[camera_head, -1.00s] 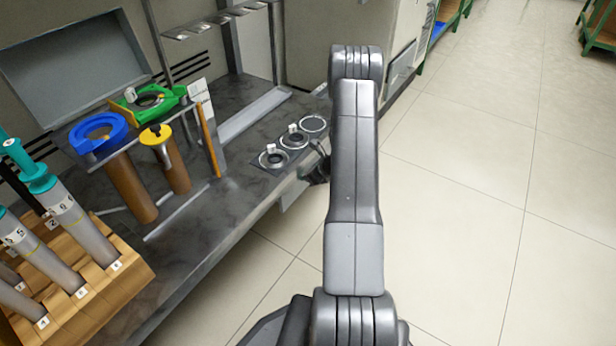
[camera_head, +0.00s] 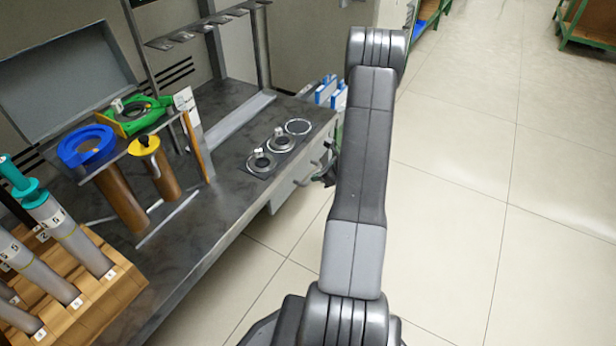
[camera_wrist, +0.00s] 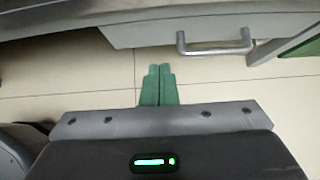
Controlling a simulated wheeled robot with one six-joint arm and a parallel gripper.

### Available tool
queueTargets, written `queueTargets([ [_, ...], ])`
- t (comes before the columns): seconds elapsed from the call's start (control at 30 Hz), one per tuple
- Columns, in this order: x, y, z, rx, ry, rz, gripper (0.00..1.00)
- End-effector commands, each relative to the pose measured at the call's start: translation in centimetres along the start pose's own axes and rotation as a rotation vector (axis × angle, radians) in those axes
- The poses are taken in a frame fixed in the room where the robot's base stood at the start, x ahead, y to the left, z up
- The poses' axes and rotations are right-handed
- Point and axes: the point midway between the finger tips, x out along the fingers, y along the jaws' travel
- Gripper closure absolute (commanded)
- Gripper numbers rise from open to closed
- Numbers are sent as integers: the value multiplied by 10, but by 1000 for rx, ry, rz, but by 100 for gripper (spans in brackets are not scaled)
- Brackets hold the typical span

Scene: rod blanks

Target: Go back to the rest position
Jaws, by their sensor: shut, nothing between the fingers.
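My gripper (camera_wrist: 158,84) shows in the wrist view with its two green fingers together and nothing between them. It points over the tiled floor, below the bench edge and apart from a drawer handle (camera_wrist: 215,47). In the head view, my arm stands up in the middle of the picture. A dark part of its end shows just left of the arm beside the bench, but the fingers are hard to make out there.
The grey bench (camera_head: 215,212) runs along the left. It bears a wooden rack (camera_head: 95,300) with grey tubes, a blue ring (camera_head: 87,146), a green clamp (camera_head: 135,112) and round fixtures (camera_head: 280,148). Open tiled floor (camera_head: 460,200) lies to the right.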

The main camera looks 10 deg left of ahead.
Motion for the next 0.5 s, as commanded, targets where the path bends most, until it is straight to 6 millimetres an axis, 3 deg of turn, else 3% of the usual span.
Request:
queueTargets([
  [0.17, -13, 0, 0, 1, -1, 0, 100],
  [0.5, -13, 0, 0, 0, -1, 0, 100],
])
